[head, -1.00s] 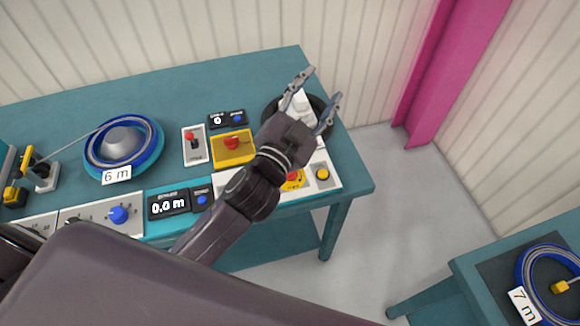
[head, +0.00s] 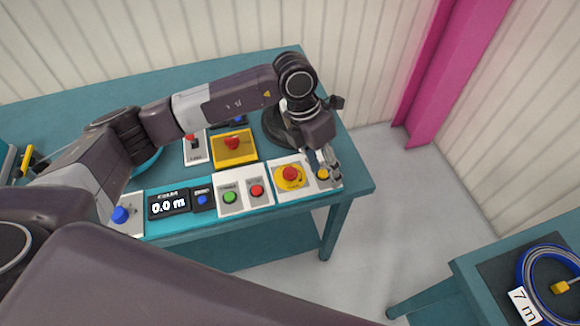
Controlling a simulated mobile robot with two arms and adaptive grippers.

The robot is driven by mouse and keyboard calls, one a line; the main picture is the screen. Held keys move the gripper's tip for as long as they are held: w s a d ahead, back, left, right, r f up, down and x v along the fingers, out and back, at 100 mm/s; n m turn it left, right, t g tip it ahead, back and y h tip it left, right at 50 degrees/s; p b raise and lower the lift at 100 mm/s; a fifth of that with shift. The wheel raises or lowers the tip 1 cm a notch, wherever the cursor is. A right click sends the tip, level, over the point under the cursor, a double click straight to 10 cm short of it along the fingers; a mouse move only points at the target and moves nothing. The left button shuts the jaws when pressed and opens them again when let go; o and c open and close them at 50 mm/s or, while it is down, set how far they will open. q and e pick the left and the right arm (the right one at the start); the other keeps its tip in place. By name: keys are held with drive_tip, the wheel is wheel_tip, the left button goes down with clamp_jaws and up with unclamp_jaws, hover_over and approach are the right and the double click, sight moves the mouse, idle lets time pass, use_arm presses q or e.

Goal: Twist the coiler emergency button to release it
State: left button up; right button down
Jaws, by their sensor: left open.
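The emergency button is a red mushroom knob (head: 290,174) on a yellow disc, set in a white panel at the front right of the teal table. A second red knob (head: 231,143) stands on a yellow box further back; which of the two is the coiler's I cannot tell from labels. My left gripper (head: 328,173) is open and points down over the right end of the white panel, by the small yellow button (head: 322,174). It is right of the front red knob and apart from it. My right gripper is not in view.
Green (head: 230,197) and red (head: 257,191) push buttons sit left of the emergency panel. A display (head: 168,204) reads 0.0 m. My left arm spans the table and hides most of the reel. A second table with a blue coil (head: 535,272) stands at lower right.

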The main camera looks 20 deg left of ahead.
sight(290, 171)
use_arm(q)
drive_tip(key=w+a+y, duration=0.1)
drive_tip(key=a, duration=0.2)
drive_tip(key=a+y, duration=0.1)
drive_tip(key=a, duration=0.2)
drive_tip(key=w+a+y, duration=0.1)
drive_tip(key=a, duration=0.2)
drive_tip(key=shift+w+a+r+n+y, duration=0.1)
drive_tip(key=shift+w+r+n+y, duration=0.2)
drive_tip(key=shift+w+n, duration=0.1)
drive_tip(key=shift+a+f, duration=0.15)
drive_tip(key=shift+f, duration=0.15)
wheel_tip(290, 171, down, 7)
drive_tip(key=shift+f+p, duration=0.1)
drive_tip(key=shift+p, duration=1.05)
